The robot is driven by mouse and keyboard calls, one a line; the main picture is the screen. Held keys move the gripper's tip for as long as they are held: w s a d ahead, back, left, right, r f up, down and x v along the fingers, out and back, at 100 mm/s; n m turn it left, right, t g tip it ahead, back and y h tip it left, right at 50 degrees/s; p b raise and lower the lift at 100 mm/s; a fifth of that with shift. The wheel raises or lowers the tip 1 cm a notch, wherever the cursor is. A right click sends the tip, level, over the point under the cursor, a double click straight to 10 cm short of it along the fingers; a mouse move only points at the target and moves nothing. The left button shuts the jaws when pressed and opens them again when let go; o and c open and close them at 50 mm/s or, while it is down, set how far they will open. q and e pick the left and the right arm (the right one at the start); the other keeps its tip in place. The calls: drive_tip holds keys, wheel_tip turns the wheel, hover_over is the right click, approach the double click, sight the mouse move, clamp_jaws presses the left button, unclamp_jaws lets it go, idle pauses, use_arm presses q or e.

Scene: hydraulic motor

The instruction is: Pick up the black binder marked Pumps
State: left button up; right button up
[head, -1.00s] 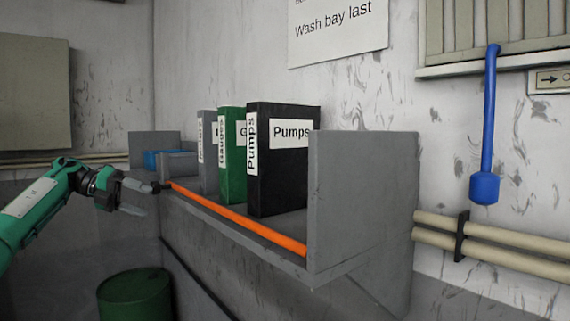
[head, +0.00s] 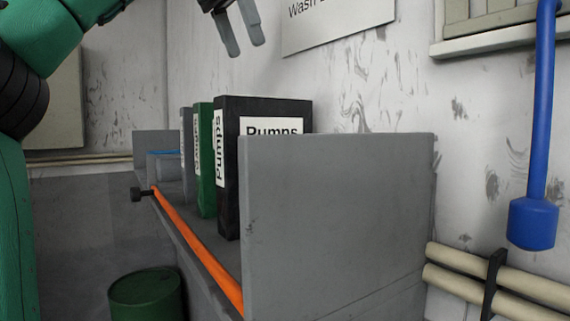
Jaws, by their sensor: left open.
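The black binder marked Pumps (head: 228,160) stands upright on the grey wall shelf (head: 340,210), its spine label facing the open front. The shelf's near end panel hides the lower right part of its side. My left gripper (head: 247,50) is above the binder, apart from it, with its two grey fingers pointing down, open and empty. My right gripper is not in view.
A green binder (head: 204,185) and a grey binder stand just beyond the black one. An orange bar (head: 195,240) runs along the shelf's front edge. A blue hanging tool (head: 533,220) and pipes (head: 520,285) are at right. A green drum (head: 146,295) stands below.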

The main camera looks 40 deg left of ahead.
use_arm(q)
drive_tip(key=b, duration=0.2)
approach(269, 111)
drive_tip(key=a, duration=0.1)
drive_tip(key=w+a+f, duration=0.1)
drive_tip(key=shift+w+a+f, duration=0.1)
drive_tip(key=shift+a, duration=0.15)
drive_tip(key=x, duration=0.2)
drive_tip(key=shift+w+f, duration=0.15)
drive_tip(key=shift+w, duration=0.25)
drive_tip(key=shift+w+d+f, duration=0.15)
drive_tip(key=shift+w+f, duration=0.3)
drive_tip(key=shift+f, duration=0.15)
drive_tip(key=shift+d+f+p, duration=0.1)
drive_tip(key=shift+f+p, duration=0.15)
drive_tip(key=shift+p, duration=0.2)
drive_tip(key=shift+w+d+f, duration=0.15)
drive_tip(key=shift+w+f, duration=0.05)
drive_tip(key=shift+f, duration=0.1)
drive_tip(key=p+x, duration=0.1)
drive_tip(key=x, duration=0.2)
drive_tip(key=shift+w+d+p, duration=0.15)
drive_tip(key=shift+p, duration=0.15)
drive_tip(key=shift+w+f, duration=0.15)
drive_tip(key=shift+f, duration=0.2)
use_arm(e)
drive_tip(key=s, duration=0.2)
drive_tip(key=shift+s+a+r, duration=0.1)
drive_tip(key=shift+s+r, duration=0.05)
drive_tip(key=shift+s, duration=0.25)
